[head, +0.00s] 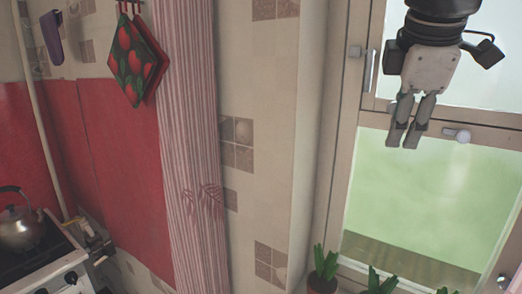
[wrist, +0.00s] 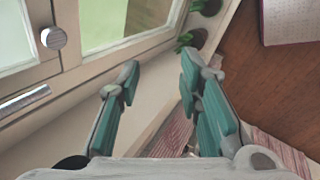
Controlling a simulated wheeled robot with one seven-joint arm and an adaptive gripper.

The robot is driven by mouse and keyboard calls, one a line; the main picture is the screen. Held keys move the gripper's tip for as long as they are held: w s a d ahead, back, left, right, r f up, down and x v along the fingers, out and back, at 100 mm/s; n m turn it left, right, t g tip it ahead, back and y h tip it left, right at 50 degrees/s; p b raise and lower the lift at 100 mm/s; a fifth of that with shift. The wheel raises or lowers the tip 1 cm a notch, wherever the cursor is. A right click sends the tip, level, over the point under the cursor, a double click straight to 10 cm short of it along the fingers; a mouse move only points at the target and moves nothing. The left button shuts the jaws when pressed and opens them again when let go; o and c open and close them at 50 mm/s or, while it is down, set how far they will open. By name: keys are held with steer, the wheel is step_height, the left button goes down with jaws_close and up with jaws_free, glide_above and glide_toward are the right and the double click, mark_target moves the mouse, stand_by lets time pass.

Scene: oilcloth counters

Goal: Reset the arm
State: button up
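My gripper (head: 405,134) hangs at the top right of the head view, in front of the window, with its fingers pointing down. In the wrist view my gripper (wrist: 160,78) has its two teal-padded fingers apart with nothing between them. No object is held.
The window (head: 435,190) with its frame and handles fills the right side. Several potted plants (head: 323,265) stand on the sill below. A striped curtain (head: 190,150) hangs left of it. A stove with a kettle (head: 18,230) is at far left. A wooden surface (wrist: 250,75) shows in the wrist view.

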steer(key=s+a+f+m+y, duration=0.1)
steer(key=s+a+f+m, duration=0.2)
steer(key=s+f+m, duration=1.1)
step_height(320, 180, down, 4)
steer(key=shift+s+r+m+y+b, duration=0.2)
steer(key=shift+r+m+y+b, duration=0.1)
steer(key=shift+y+b, duration=0.1)
stand_by(0.7)
